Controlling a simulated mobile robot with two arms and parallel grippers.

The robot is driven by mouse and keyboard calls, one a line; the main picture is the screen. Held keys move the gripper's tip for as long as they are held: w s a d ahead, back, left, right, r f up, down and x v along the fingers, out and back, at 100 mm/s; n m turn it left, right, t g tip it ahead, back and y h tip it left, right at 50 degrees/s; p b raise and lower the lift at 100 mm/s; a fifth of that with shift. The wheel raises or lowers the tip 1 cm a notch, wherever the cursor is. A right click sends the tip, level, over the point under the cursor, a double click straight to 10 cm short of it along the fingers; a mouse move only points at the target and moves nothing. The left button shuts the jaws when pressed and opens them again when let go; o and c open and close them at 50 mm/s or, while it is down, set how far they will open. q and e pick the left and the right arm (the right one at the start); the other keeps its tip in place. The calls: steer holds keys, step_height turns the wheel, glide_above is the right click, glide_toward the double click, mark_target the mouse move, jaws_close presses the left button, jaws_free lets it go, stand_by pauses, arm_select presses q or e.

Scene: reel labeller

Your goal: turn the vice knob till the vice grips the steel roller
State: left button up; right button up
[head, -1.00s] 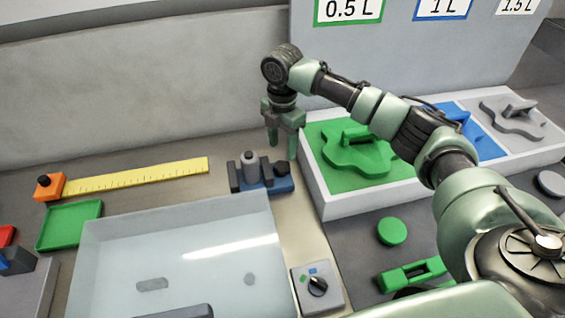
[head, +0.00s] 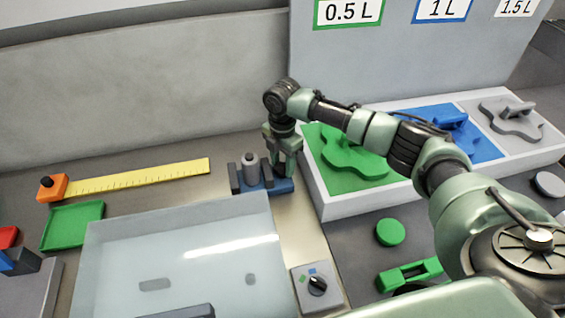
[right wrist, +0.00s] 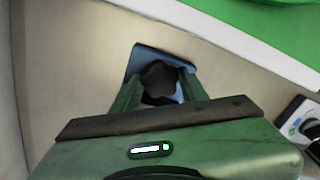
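The vice (head: 281,186) has a blue base and dark jaws and stands behind the clear panel. The grey steel roller (head: 250,163) stands upright between its jaws; I cannot tell whether they press on it. My right gripper (head: 285,172) points down at the vice's right end. In the right wrist view the dark vice knob (right wrist: 160,77) lies between the fingers of the right gripper (right wrist: 160,85), above the blue base (right wrist: 143,57). The fingers are apart, one on each side of the knob, and look open. In the head view the gripper hides the knob. My left gripper is out of view.
A white tray (head: 330,211) with green, blue and grey sections stands right of the vice. A yellow ruler (head: 140,177) and green tray (head: 73,225) lie left. The clear panel (head: 185,240) and dial box (head: 318,288) are in front.

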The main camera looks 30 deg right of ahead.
steer(key=shift+r+m+p, duration=0.15)
steer(key=shift+m+p, duration=0.45)
steer(key=shift+p, duration=0.15)
steer(key=m+p, duration=0.4)
steer(key=m, duration=0.1)
steer(key=shift+r+p, duration=0.1)
steer(key=shift+p, duration=0.3)
steer(key=m+p, duration=0.3)
steer(key=m, duration=0.1)
steer(key=shift+m+p, duration=1.15)
steer(key=shift+m, duration=0.75)
steer(key=shift+f, duration=0.2)
steer(key=o, duration=1.1)
steer(key=shift+s, duration=0.1)
